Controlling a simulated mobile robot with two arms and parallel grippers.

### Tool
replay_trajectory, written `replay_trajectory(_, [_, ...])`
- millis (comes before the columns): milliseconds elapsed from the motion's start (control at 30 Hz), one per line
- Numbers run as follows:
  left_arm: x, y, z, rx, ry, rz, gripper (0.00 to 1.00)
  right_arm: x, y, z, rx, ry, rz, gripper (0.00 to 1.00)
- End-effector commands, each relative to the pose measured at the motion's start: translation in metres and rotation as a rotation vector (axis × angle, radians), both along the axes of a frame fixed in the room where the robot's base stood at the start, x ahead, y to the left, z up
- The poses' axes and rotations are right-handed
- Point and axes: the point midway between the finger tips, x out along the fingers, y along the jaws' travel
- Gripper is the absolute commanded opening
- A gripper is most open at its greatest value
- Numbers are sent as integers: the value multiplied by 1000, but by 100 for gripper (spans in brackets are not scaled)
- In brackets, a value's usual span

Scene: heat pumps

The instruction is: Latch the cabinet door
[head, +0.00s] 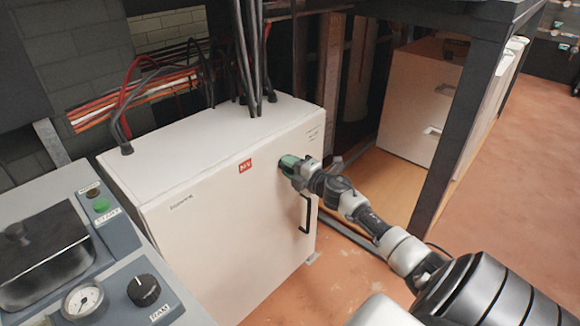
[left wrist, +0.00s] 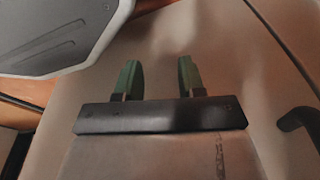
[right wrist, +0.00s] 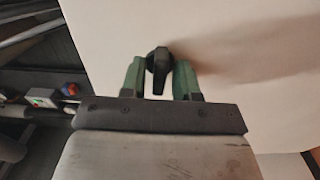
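The white cabinet (head: 222,236) stands on the floor with its door facing me, and the door looks closed or nearly so. A black bar handle (head: 307,213) is on the door's right side. My right gripper (head: 288,164) is at the door's upper right, above the handle. In the head view the gripper hides the knob. My left gripper (left wrist: 158,78) is open and empty, seen only in its wrist view.
A grey control panel (head: 125,265) with a gauge and a black dial stands at the left. Black and red cables (head: 245,55) run into the cabinet top. A dark metal post (head: 450,120) and drawers (head: 420,110) stand to the right. The floor at far right is clear.

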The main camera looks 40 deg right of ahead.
Motion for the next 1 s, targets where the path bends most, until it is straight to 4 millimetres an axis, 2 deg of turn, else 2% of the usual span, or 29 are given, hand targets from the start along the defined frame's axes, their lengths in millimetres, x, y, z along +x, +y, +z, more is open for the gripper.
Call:
replay_trajectory(33, [0,0,0,0,0,0,39,0,0,0,0,0,0,22])
replay_trajectory(200, [0,0,0,0,-2,0,39,0,0,0,0,0,0,0])
replay_trajectory(500, [-4,1,0,-1,-6,1,39,0,0,1,26,2,0,0])
replay_trajectory(767, [-43,7,-28,3,34,-4,39,0,0,3,155,14,0,0])
replay_trajectory(1000, [-99,18,-50,9,66,-13,39,0,0,3,354,32,0,0])
